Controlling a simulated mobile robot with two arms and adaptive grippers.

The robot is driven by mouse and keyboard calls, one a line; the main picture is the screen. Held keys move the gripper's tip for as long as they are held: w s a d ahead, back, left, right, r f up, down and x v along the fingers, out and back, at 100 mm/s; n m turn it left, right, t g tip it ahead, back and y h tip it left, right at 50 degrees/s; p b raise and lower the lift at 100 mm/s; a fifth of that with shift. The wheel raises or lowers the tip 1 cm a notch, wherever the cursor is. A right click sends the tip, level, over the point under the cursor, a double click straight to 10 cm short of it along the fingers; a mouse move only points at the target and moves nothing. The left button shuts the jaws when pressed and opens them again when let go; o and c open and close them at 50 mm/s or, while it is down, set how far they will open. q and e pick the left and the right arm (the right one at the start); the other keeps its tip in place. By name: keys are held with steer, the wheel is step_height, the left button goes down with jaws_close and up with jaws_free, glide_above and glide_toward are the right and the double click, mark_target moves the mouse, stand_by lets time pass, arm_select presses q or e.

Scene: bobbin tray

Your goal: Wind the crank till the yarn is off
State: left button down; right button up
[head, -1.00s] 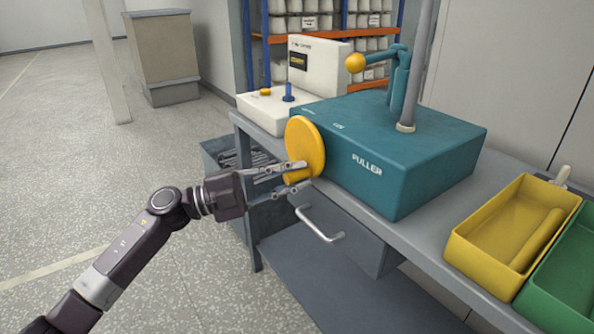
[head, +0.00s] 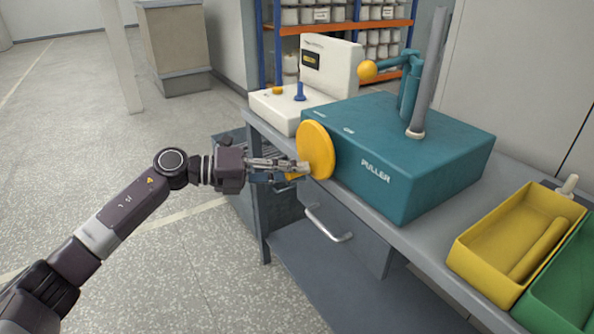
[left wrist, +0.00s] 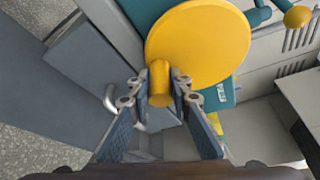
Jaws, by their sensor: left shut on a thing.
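The crank is a yellow disc (head: 317,150) on the left side of the teal puller box (head: 400,165). It also shows in the left wrist view (left wrist: 205,45), with a yellow handle (left wrist: 160,80) standing out from it. My left gripper (head: 298,170) is shut on this handle, with a finger on each side of it in the left wrist view (left wrist: 161,84). A grey post (head: 432,75) stands on the box, with a teal arm and yellow knob (head: 367,71) beside it. I see no yarn on the post. My right gripper is not in view.
A white machine (head: 330,68) with a blue knob stands behind the puller on the grey bench (head: 400,240). A yellow tray (head: 475,262) and a green tray (head: 560,290) sit at the right. A drawer handle (head: 330,226) juts out below the crank.

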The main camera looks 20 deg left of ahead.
arm_select(q)
steer(key=shift+w+a+m, duration=0.15)
steer(key=shift+m, duration=0.25)
steer(key=shift+y, duration=0.4)
steer(key=c, duration=1.8)
jaws_free()
steer(key=shift+o, duration=0.2)
steer(key=shift+a, duration=0.1)
steer(key=v, duration=1.2)
steer(key=shift+f, duration=0.1)
